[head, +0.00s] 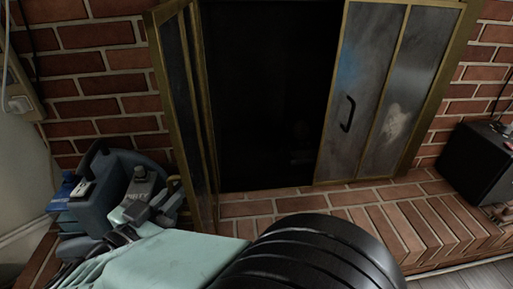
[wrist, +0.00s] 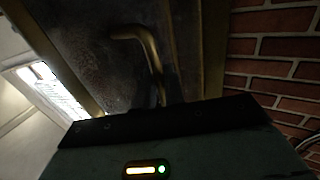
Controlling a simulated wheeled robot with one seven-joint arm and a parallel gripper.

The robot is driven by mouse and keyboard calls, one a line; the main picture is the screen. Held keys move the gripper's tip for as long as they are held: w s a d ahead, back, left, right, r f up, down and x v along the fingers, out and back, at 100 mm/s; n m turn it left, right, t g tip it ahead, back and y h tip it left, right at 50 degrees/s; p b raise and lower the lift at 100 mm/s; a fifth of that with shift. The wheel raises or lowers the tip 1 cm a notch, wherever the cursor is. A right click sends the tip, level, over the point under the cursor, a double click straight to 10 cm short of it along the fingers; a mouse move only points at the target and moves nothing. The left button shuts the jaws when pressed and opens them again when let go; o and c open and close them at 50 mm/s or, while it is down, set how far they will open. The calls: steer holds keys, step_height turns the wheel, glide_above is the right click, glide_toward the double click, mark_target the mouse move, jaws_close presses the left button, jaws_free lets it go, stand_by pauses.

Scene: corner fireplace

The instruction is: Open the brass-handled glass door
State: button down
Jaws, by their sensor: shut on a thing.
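The left brass-framed glass door (head: 180,85) of the fireplace stands swung outward and folded, with a dark opening beside it. The right glass door (head: 372,75) is closed and has a dark-looking handle (head: 347,113). In the wrist view, a bent brass handle (wrist: 150,50) stands out from the dark, smudged glass (wrist: 85,45). My gripper (wrist: 168,98) is shut on the lower end of this handle. In the head view, my gripper (head: 172,186) is at the left door's outer face, low down; its fingertips are small and partly hidden there.
A brick hearth (head: 300,203) runs below the doors. Brick wall (head: 95,65) flanks the fireplace. A black box (head: 478,160) stands on the right of the hearth. A wall socket with a plug (head: 20,103) is at far left.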

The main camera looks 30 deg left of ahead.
steer(key=shift+s+a+m+h, duration=0.3)
steer(key=shift+a+h, duration=0.4)
steer(key=shift+a, duration=0.1)
steer(key=shift+r, duration=0.1)
steer(key=c, duration=1.6)
jaws_free()
steer(key=shift+c, duration=0.2)
steer(key=s+p, duration=0.2)
steer(key=s, duration=0.5)
steer(key=shift+s+d, duration=0.25)
